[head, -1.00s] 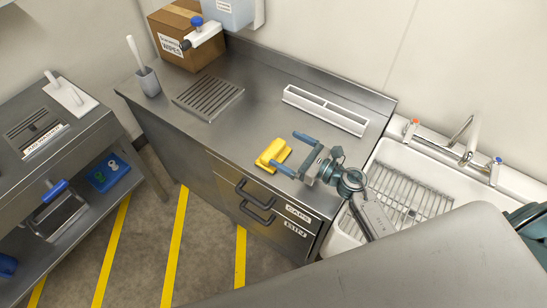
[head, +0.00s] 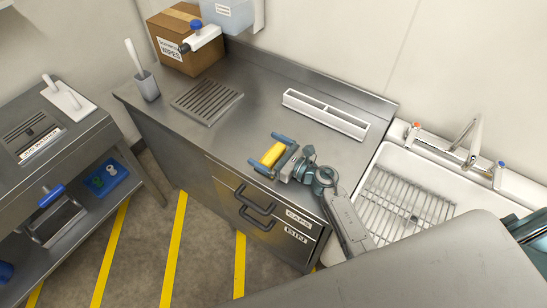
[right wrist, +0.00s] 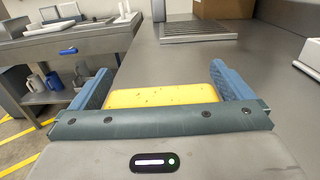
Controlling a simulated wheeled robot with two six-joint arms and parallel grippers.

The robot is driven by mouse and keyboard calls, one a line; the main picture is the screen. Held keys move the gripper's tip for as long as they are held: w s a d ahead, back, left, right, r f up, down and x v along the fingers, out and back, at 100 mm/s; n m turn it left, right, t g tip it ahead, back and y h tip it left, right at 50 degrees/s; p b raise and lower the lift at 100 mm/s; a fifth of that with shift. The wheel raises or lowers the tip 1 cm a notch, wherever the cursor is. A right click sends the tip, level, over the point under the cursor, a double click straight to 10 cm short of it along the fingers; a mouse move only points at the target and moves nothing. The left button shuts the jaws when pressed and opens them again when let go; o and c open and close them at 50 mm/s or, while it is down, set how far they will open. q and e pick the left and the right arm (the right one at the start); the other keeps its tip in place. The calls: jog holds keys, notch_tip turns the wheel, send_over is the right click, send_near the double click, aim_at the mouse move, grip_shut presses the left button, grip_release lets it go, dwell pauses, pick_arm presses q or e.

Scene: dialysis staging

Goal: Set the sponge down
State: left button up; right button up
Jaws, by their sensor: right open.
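The yellow sponge (head: 272,154) lies on the steel counter near its front edge, above the drawers. My right gripper (head: 268,152) is open, with one blue finger on each side of the sponge. My left gripper is not in view.
A white divided tray (head: 325,115) stands behind on the counter. A slotted drain plate (head: 207,99), a brush in a grey cup (head: 147,84) and a cardboard box (head: 187,38) are further left. A sink with a wire rack (head: 405,205) is at right. The counter's middle is clear.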

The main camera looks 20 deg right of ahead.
jog(key=shift+c, duration=0.2)
jog(key=c, duration=0.6)
jog(key=shift+c, duration=0.2)
jog(key=shift+r, duration=0.1)
